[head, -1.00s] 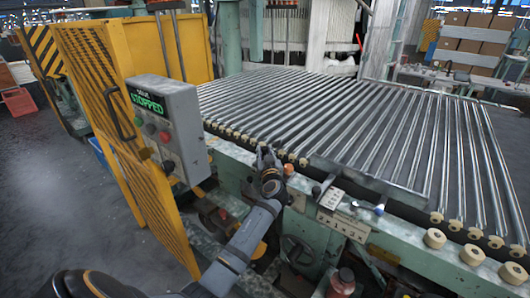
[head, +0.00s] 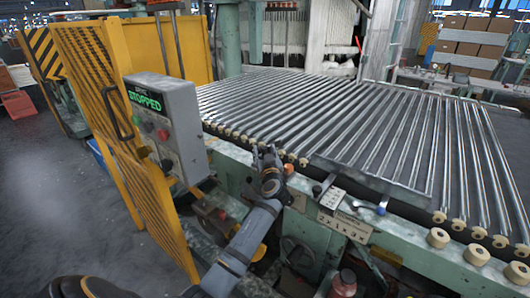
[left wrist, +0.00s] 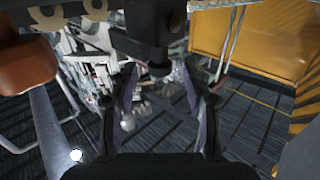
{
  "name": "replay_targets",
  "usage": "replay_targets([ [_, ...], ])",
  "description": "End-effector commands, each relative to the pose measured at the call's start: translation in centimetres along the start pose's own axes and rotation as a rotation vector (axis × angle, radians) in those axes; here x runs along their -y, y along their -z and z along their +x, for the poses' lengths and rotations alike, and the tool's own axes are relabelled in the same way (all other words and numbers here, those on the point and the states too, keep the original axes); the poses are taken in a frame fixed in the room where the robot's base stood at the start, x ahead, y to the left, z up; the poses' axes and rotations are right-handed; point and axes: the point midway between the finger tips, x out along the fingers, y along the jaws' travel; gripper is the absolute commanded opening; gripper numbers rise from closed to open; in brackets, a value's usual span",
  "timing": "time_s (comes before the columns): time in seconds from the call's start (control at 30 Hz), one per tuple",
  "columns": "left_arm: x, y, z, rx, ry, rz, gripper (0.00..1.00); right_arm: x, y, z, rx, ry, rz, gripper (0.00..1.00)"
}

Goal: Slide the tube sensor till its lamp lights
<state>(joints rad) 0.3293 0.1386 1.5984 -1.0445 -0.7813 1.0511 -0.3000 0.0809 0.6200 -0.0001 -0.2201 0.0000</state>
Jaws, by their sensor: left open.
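My left gripper (head: 266,153) is at the front edge of the roller bed, just left of an orange cap (head: 288,168). In the left wrist view its two fingers (left wrist: 160,100) stand apart with nothing between their tips. A black block with a short round stub (left wrist: 159,68) hangs just beyond the fingers, at the top middle; it may be the tube sensor, but I cannot tell for sure. I see no contact with it. In the head view the gripper hides this spot, and I cannot make out a lit lamp. My right gripper is not in view.
Glass tubes (head: 330,120) lie across the bed, with cream rollers (head: 438,237) along its front. A grey control box (head: 165,125) reading STOPPED stands left of my arm, by a yellow mesh guard (head: 110,110). A blue-knobbed lever (head: 381,209) is to the right.

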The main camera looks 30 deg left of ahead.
Motion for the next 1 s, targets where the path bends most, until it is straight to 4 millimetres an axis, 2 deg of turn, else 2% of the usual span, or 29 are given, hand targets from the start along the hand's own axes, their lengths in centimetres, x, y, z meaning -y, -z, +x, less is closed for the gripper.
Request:
replay_targets([
  [0.17, -0.1, -0.1, -0.8, 0.001, -0.001, -0.001, 0.48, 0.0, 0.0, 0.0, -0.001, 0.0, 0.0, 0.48],
  [0.27, 0.0, -0.1, -2.7, 0.002, -0.001, -0.001, 0.48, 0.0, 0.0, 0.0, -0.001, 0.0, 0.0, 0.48],
  [0.5, -0.1, -0.2, -8.6, 0.005, -0.001, -0.005, 0.48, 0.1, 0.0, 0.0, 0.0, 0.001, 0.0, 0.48],
  [0.6, 0.0, -0.2, -10.4, 0.005, 0.0, -0.003, 0.48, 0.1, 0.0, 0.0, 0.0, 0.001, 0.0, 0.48],
  [0.77, 0.0, -0.1, -11.8, 0.002, 0.0, -0.002, 0.48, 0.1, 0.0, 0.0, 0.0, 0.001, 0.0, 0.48],
  [1.0, 0.0, 0.0, -12.0, 0.0, 0.0, 0.0, 0.48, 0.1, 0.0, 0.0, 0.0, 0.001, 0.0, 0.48],
])
